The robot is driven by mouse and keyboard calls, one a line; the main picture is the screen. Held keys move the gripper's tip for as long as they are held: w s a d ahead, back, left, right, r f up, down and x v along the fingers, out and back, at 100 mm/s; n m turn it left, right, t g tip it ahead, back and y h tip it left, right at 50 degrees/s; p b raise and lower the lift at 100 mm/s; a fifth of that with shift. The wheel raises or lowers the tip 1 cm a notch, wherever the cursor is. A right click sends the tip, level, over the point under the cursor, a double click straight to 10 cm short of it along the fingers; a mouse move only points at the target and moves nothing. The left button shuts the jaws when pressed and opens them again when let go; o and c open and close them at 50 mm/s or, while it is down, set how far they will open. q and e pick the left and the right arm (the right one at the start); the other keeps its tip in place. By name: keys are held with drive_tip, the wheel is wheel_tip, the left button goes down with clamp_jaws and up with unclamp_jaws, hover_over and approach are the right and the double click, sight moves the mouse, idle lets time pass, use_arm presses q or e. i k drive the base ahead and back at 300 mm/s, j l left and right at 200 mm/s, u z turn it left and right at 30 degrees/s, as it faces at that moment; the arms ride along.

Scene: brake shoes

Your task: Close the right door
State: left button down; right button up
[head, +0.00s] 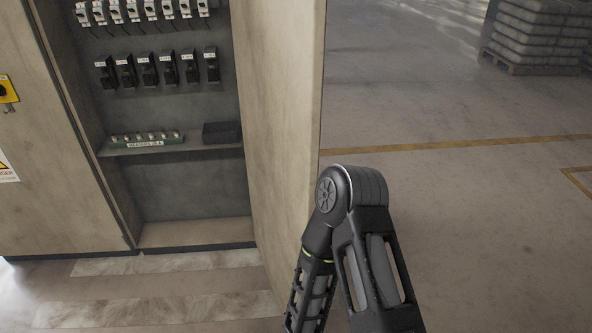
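The right door (283,130) is a beige panel at the right side of the electrical cabinet (178,233). It stands open, swung out towards me, and its lower end runs down behind my arm. One of my arms is bent in front of it and to its right, with the elbow high and the links running down out of the picture. I cannot tell whether the arm touches the door. Neither gripper shows in the head view.
The open cabinet holds rows of black breakers (160,70) and a shelf (170,149) with a green fuse strip (147,138) and a dark box (221,132). A beige panel (40,130) with a yellow switch (7,90) is at left. Floor right of the door is clear; stacked sacks (540,35) stand far back.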

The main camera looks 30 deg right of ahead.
sight(279, 46)
drive_tip(key=l+u, duration=0.1)
drive_tip(key=l, duration=0.7)
drive_tip(key=k+l+u, duration=0.1)
drive_tip(key=l, duration=0.65)
drive_tip(key=k+l, duration=0.1)
drive_tip(key=l, duration=0.65)
drive_tip(key=i+u, duration=0.05)
